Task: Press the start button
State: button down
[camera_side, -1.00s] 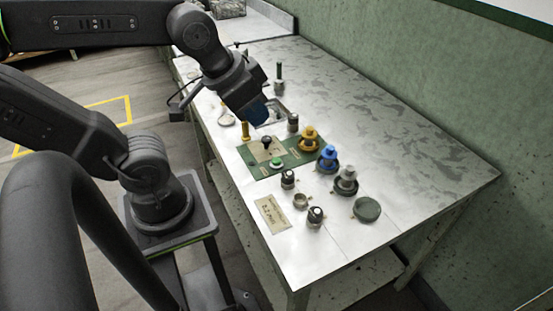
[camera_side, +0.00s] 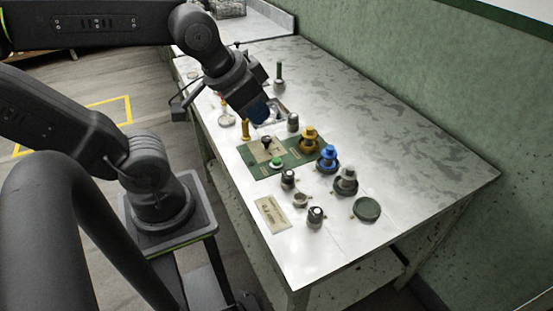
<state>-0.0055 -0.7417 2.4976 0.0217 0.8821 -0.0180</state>
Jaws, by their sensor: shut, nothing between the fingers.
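A small green button (camera_side: 277,163) sits on a green panel (camera_side: 258,171) with a beige plate, on the metal bench. I take it for the start button; no label on it is readable. A black-knobbed lever (camera_side: 267,146) stands just behind it on the same panel. My gripper (camera_side: 263,118) points down over the bench, behind the panel and apart from the button. Its blue-tinted fingers are shut and empty, partly dark against the arm.
Yellow (camera_side: 309,140), blue (camera_side: 328,159) and grey (camera_side: 346,181) knobs stand right of the panel. Several dark-topped knobs, a labelled plate (camera_side: 272,213) and a dark green disc (camera_side: 367,209) lie nearer. The bench's right side is clear.

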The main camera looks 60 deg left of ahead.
jog(key=w+a+n+t+y, duration=0.2)
jog(key=w+a+t+y, duration=0.2)
jog(key=w+a, duration=0.6)
jog(key=m+g+h, duration=0.3)
jog(key=g+h, duration=0.1)
jog(key=h, duration=0.7)
send_over(276, 158)
notch_tip(276, 158, down, 13)
jog(key=shift+f, duration=4.35)
jog(key=shift+f, duration=0.15)
jog(key=shift+f, duration=0.25)
